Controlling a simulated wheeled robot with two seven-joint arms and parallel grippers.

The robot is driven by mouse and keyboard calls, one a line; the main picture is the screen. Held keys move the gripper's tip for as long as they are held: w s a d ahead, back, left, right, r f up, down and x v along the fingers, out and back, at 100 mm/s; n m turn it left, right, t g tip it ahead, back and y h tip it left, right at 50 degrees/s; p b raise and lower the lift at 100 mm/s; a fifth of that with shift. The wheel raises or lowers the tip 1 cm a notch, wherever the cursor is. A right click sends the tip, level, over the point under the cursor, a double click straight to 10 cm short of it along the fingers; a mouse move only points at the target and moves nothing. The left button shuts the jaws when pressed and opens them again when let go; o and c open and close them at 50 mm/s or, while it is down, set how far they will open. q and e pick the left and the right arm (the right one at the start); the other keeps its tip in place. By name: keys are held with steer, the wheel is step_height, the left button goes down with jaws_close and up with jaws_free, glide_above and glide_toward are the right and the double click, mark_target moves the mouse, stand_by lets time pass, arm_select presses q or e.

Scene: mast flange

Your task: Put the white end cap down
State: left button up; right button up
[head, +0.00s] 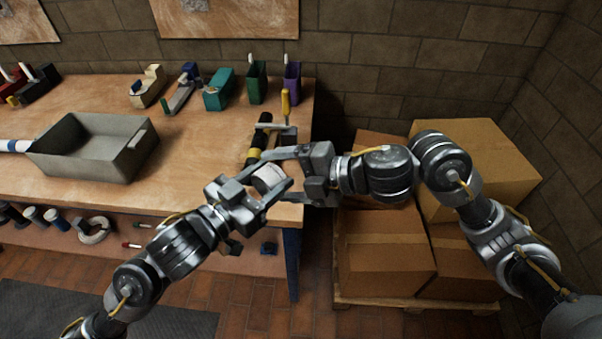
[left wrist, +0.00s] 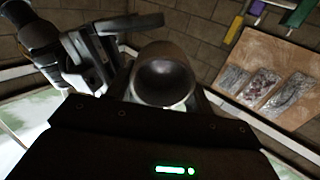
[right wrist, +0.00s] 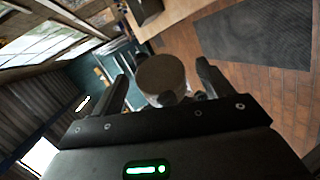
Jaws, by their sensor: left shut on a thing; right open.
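The white end cap (head: 268,179) is a short, pale cylinder held above the bench's front right corner. My left gripper (head: 262,182) is shut on it. In the left wrist view, the cap's dark hollow end (left wrist: 165,80) faces the camera, with my right gripper (left wrist: 100,58) beside it. My right gripper (head: 278,177) is open, its fingers reaching left on either side of the cap. In the right wrist view, the cap's round face (right wrist: 161,74) shows between the spread fingers; I cannot tell whether they touch it.
The wooden bench (head: 205,165) carries a grey bin (head: 85,165) at left and a black-and-yellow cylinder (head: 257,140) behind the grippers. Several coloured holders, including a purple one (head: 292,85), line the back. Cardboard boxes (head: 385,255) stand right. Bench between bin and cylinder is clear.

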steer(key=shift+a, duration=0.25)
steer(key=c, duration=1.1)
arm_select(q)
steer(key=o, duration=1.1)
arm_select(e)
steer(key=shift+c, duration=0.2)
